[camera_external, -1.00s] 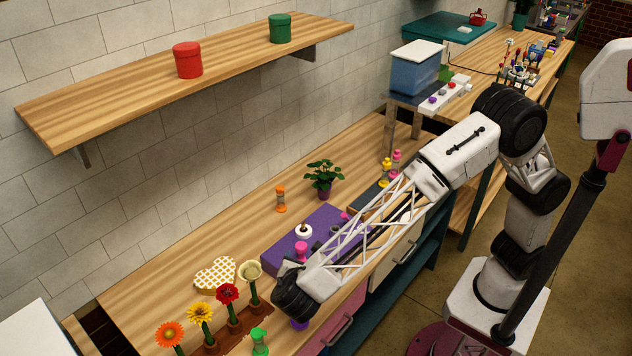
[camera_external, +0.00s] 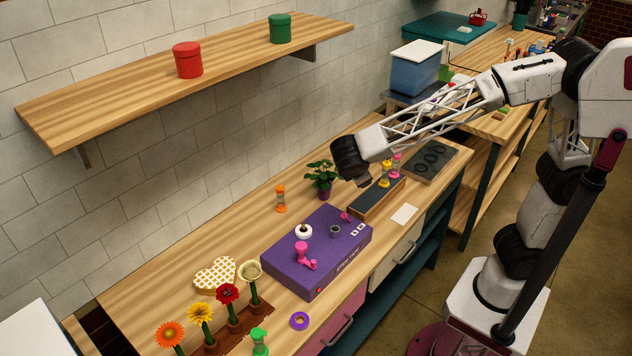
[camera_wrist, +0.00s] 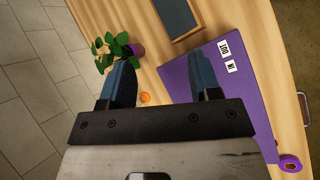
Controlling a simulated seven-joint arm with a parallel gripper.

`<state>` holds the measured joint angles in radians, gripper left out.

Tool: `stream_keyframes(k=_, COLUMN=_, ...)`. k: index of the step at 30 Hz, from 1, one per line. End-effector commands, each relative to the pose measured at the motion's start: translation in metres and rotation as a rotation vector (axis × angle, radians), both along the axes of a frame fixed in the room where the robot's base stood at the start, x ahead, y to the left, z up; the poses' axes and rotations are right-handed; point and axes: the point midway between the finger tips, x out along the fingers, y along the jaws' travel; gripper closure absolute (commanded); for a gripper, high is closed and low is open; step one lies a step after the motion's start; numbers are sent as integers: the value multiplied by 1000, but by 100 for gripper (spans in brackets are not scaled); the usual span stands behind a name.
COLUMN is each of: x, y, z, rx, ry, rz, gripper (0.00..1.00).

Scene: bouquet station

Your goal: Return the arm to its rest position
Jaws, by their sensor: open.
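My gripper (camera_wrist: 166,88) shows in the wrist view with its two blue-padded fingers apart and nothing between them. In the external view my gripper (camera_external: 360,183) is raised above the workbench, between the potted plant and the dark tray. The fingers are hard to make out there. My arm stretches from the right side of the picture toward it. Below and to the left is a purple box (camera_external: 335,262) with pink and white parts on top. It also shows in the wrist view (camera_wrist: 215,85).
A potted plant (camera_external: 321,178) and an orange hourglass (camera_external: 281,199) stand near the gripper. Flowers (camera_external: 228,294) stand in a wooden holder at the front left. A wall shelf (camera_external: 130,95) holds red and green canisters.

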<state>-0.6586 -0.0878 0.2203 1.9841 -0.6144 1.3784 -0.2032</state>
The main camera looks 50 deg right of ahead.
Motion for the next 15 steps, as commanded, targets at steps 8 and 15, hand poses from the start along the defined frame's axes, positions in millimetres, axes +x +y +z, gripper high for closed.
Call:
stream_keyframes(k=8, x=-28, y=-80, z=7, rx=152, ry=-36, rz=-174, gripper=43)
stream_keyframes(k=15, x=-60, y=-137, z=7, rx=279, ry=-81, rz=-327, gripper=43)
